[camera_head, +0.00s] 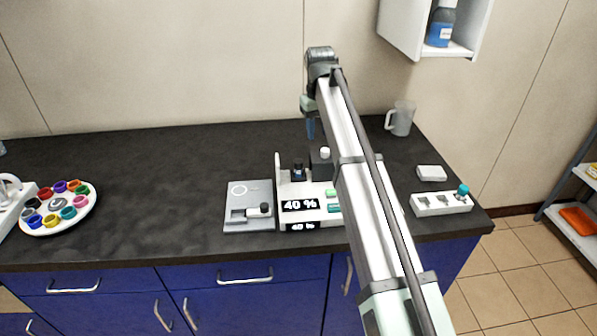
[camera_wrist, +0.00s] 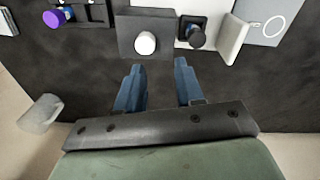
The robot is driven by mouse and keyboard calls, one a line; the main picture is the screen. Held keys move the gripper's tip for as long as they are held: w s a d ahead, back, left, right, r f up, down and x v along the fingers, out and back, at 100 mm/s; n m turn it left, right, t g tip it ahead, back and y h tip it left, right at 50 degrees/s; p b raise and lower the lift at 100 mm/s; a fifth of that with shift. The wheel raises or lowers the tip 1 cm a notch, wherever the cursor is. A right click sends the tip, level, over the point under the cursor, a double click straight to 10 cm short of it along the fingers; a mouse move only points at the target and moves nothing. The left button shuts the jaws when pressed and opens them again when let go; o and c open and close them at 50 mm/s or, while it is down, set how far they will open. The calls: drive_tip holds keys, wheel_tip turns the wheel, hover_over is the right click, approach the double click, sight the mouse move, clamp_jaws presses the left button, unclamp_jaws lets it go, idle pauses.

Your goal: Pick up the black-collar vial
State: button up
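A dark-topped vial (camera_head: 298,172), which looks like the black-collar vial, stands upright on the white unit behind the 40 % display. In the wrist view this vial (camera_wrist: 196,37) sits in a dark square seat, ahead and slightly right of my fingers. My gripper (camera_wrist: 158,64) is open, with two blue fingers apart and nothing between them. In the head view a blue finger of my gripper (camera_head: 311,128) shows above and behind the unit; my arm hides the rest.
A white-topped piece (camera_wrist: 145,43) on a grey block is close ahead of the fingers. A white upright plate (camera_wrist: 233,40) stands right of the vial. A purple-capped item (camera_wrist: 53,17) and a mug (camera_wrist: 40,113) are left. The left counter is mostly clear up to the colored-cup plate (camera_head: 60,207).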

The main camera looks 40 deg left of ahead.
drive_tip(key=r+n, duration=0.1)
drive_tip(key=n, duration=0.1)
hover_over(298, 161)
drive_tip(key=shift+g, duration=0.3)
drive_tip(key=f, duration=0.7)
drive_tip(key=shift+d+f, duration=0.2)
drive_tip(key=shift+d, duration=0.15)
drive_tip(key=shift+a+f, duration=0.15)
drive_tip(key=shift+f, duration=1.4)
drive_tip(key=shift+a+f, duration=0.15)
drive_tip(key=shift+f, duration=1.4)
clamp_jaws()
drive_tip(key=shift+r, duration=0.15)
